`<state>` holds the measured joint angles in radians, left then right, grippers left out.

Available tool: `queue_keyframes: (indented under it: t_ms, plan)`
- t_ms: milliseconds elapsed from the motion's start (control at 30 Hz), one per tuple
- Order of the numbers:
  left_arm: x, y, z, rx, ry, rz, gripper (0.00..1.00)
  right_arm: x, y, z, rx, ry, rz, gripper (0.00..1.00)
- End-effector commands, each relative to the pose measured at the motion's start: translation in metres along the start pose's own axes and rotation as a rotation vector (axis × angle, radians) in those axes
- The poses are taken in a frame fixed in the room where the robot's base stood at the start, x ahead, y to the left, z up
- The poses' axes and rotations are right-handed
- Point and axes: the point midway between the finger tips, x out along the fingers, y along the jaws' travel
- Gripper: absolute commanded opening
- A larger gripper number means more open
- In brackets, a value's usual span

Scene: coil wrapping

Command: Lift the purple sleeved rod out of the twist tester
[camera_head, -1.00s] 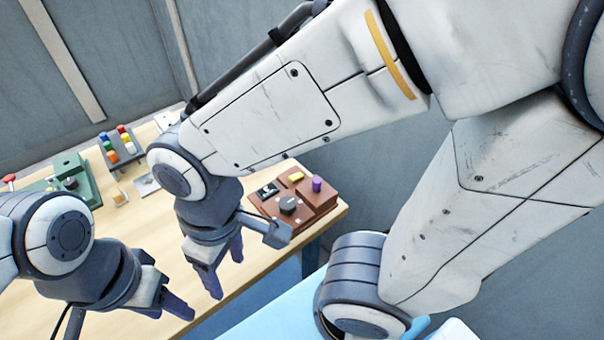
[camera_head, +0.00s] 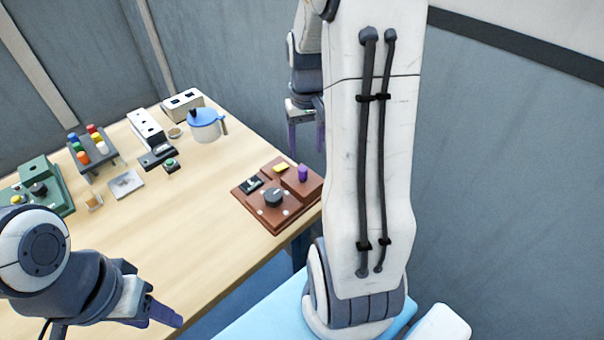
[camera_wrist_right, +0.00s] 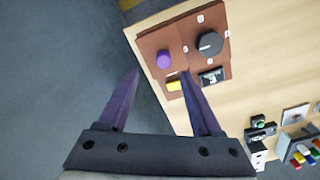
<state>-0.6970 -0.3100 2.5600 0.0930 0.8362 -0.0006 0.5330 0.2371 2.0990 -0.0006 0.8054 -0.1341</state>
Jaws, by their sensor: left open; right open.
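The purple sleeved rod (camera_head: 302,173) stands upright in the brown twist tester (camera_head: 285,217), at the right edge of the table. In the right wrist view the rod (camera_wrist_right: 164,59) shows end-on, beyond and between my right gripper's fingers, with the tester (camera_wrist_right: 149,42) around it. My right gripper (camera_head: 307,138) is open and empty, fingers pointing down, beyond the tester and partly hidden by my arm. Its fingers show in the wrist view (camera_wrist_right: 160,85). My left gripper (camera_head: 170,318) is open and empty over the near left of the table, away from the tester.
The tester carries a dark knob (camera_head: 273,196), a yellow block (camera_head: 281,167) and a small display (camera_head: 251,185). A blue-lidded pot (camera_head: 206,125), white boxes (camera_head: 147,129), a rack of coloured pieces (camera_head: 92,147) and a green device (camera_head: 45,187) stand further left. The middle of the table (camera_head: 180,220) is clear.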

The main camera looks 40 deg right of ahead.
Motion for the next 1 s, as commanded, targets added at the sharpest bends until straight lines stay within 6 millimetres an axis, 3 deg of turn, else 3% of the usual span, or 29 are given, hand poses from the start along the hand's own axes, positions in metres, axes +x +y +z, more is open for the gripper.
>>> queue_keyframes:
  t_ms: [100,367,633,967,1000]
  plan:
    - [-0.002,0.000,0.000,0.000,0.000,0.000,0.50,0.020,-0.001,0.001,-0.001,-0.005,-0.001,0.66]
    - [-0.005,0.000,0.000,0.000,0.000,0.000,0.50,0.041,-0.002,0.001,-0.001,-0.004,-0.001,0.66]
    - [-0.013,0.001,-0.001,0.000,0.000,0.000,0.50,0.080,-0.006,-0.001,0.000,-0.005,-0.001,0.66]
    - [-0.013,0.001,-0.001,0.000,0.000,0.000,0.50,0.087,-0.006,-0.002,-0.001,0.000,0.000,0.66]
    - [-0.013,0.001,-0.001,0.000,0.000,0.000,0.50,0.087,-0.006,-0.002,-0.001,0.000,0.000,0.50]
